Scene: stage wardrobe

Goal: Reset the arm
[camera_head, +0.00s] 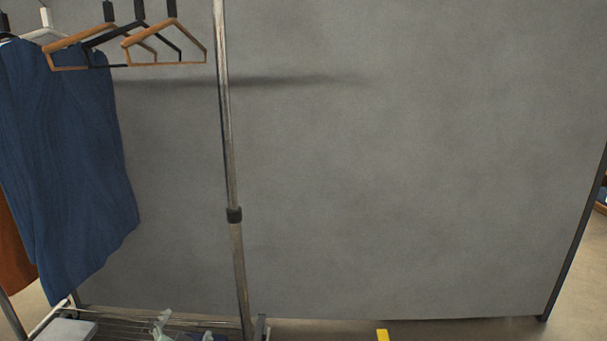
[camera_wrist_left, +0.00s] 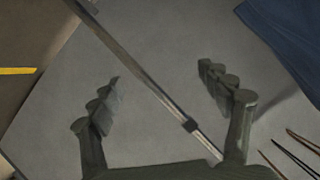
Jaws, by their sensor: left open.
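My left gripper (camera_wrist_left: 160,74) shows in the left wrist view with its two dark fingers spread wide apart. No object is held between them. The metal pole of a clothes rack crosses the background behind the fingers; I cannot tell how far off it is. In the head view, a pale grey-green shape (camera_head: 162,323) shows at the bottom edge by the rack's lower shelf, and I cannot tell what it is. My right gripper is in neither view.
The clothes rack pole (camera_head: 232,170) stands left of centre. Wooden and black hangers (camera_head: 165,62) and a blue garment (camera_head: 70,160) hang left of it. A grey panel (camera_head: 420,150) fills the background. Yellow floor tape (camera_head: 382,335) shows at the bottom.

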